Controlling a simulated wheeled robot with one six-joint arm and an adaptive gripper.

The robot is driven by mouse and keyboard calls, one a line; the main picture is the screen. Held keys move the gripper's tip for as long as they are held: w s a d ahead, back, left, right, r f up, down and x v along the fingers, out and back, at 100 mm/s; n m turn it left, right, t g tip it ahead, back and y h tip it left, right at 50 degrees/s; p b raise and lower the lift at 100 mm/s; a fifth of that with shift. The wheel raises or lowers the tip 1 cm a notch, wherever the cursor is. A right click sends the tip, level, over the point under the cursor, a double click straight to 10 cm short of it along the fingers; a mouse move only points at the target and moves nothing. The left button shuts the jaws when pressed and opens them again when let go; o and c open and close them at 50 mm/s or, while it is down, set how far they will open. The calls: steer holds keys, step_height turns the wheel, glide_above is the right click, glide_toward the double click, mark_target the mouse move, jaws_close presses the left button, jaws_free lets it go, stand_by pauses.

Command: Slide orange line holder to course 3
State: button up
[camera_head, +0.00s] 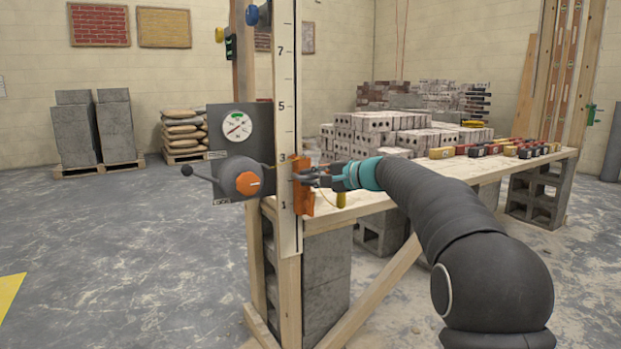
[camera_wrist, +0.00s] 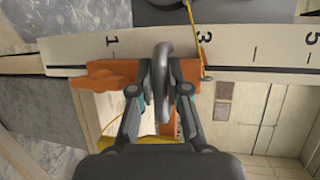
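The orange line holder (camera_head: 304,192) sits on the upright white numbered pole (camera_head: 287,100), between marks 1 and 3, with its top close to 3. In the wrist view the pole lies sideways and the holder (camera_wrist: 112,77) spans from about mark 1 to just past 3. A grey looped grip (camera_wrist: 162,82) stands out from the holder. My gripper (camera_head: 303,179) is at the holder; in the wrist view its fingers (camera_wrist: 161,72) flank the grip closely and appear closed on it. The fingers and grip hide the holder's middle.
A grey box with a dial (camera_head: 236,125) and an orange-hubbed crank (camera_head: 247,183) stands left of the pole. A yellow string (camera_wrist: 194,25) runs by mark 3. Right of it is a wooden bench (camera_head: 385,200) with bricks (camera_head: 375,130).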

steer(key=shift+o, duration=1.3)
steer(key=shift+d, duration=0.1)
steer(key=v, duration=1.2)
steer(key=shift+f, duration=0.1)
